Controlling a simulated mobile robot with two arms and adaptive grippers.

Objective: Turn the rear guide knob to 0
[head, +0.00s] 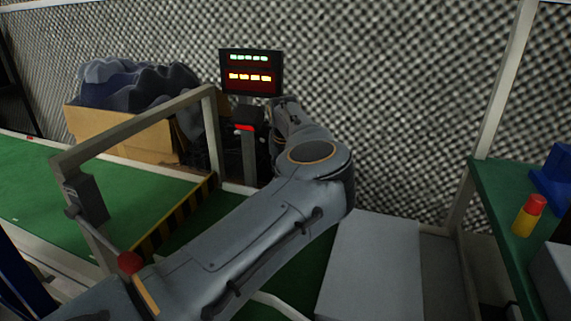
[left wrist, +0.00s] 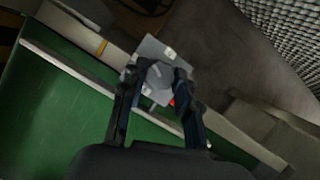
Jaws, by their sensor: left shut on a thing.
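In the left wrist view my left gripper (left wrist: 157,80) has its two dark fingers closed on a small grey knob (left wrist: 157,74) on a light grey plate. A bit of red shows beside the right finger, mostly hidden. In the head view my left arm reaches from the lower left to the rear post, where a dark box with a red strip (head: 245,127) sits. My arm hides the knob there, and the gripper cannot be made out clearly. The knob's setting cannot be read. My right gripper is not in view.
A display (head: 251,72) with green and red-yellow lit rows stands behind the post. A cardboard box (head: 120,137) holds dark foam. A green table (head: 500,200) stands right.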

